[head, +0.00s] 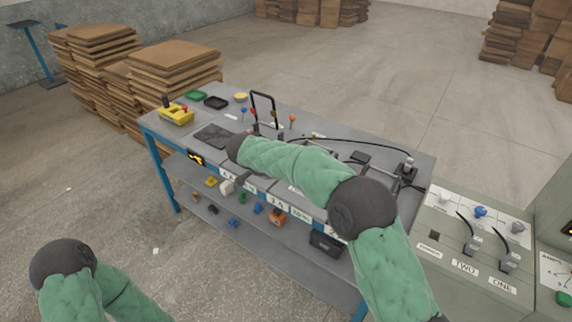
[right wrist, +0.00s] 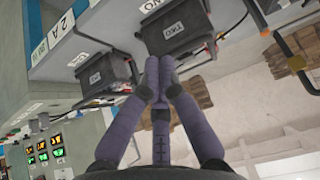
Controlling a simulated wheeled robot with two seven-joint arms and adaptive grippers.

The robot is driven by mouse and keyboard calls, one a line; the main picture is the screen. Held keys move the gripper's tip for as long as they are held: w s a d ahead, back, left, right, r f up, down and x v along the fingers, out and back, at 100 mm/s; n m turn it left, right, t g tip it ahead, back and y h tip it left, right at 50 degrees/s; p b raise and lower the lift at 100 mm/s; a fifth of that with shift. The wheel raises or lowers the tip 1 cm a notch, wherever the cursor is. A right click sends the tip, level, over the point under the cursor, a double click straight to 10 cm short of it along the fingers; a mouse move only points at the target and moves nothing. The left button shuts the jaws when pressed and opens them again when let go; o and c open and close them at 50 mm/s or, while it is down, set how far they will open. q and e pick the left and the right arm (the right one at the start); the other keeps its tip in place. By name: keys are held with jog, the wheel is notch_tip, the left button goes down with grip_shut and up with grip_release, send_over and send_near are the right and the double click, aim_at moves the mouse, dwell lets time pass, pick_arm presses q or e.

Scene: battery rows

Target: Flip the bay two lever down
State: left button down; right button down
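On the grey panel at the right of the head view, a block with a thin black upright part stands above the TWO label; I take it as the bay two lever (head: 472,243). It appears raised. A similar one, the bay one lever (head: 510,262), stands to its right. My right forearm reaches left across the bench, far from this panel. In the right wrist view my right gripper (right wrist: 158,72) has its purple fingers together, close to a black box marked TWO (right wrist: 178,27); contact is unclear. I see nothing held. My left arm is at lower left, its gripper out of view.
The bench (head: 415,165) carries tools, a wire frame and cables; its lower shelf (head: 250,235) holds coloured parts. Knobs, including a blue knob (head: 480,211), sit above the levers. Cardboard stacks (head: 175,65) stand behind the bench.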

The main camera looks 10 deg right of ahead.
jog(key=shift+s+a, duration=0.7)
jog(key=shift+a, duration=0.15)
jog(key=s+a+f+n+g+y, duration=0.15)
jog(key=s+f, duration=0.25)
jog(key=f, duration=0.4)
jog(key=s+a+f+n+g+y, duration=0.1)
jog(key=s+f+n+y, duration=0.3)
jog(key=f, duration=0.5)
jog(key=s+a+f+n+g+y, duration=0.1)
jog(key=s+a+f+g, duration=0.1)
jog(key=s+f, duration=0.45)
jog(key=s+f+y, duration=0.1)
jog(key=s+f, duration=0.5)
jog(key=s, duration=0.5)
jog(key=s+d+f+y, duration=0.1)
jog(key=s+f+y, duration=0.1)
jog(key=s+f, duration=0.5)
jog(key=s+n, duration=0.1)
jog(key=s, duration=0.2)
jog(key=shift+s+f, duration=0.25)
jog(key=shift+s, duration=0.15)
jog(key=shift+d, duration=0.1)
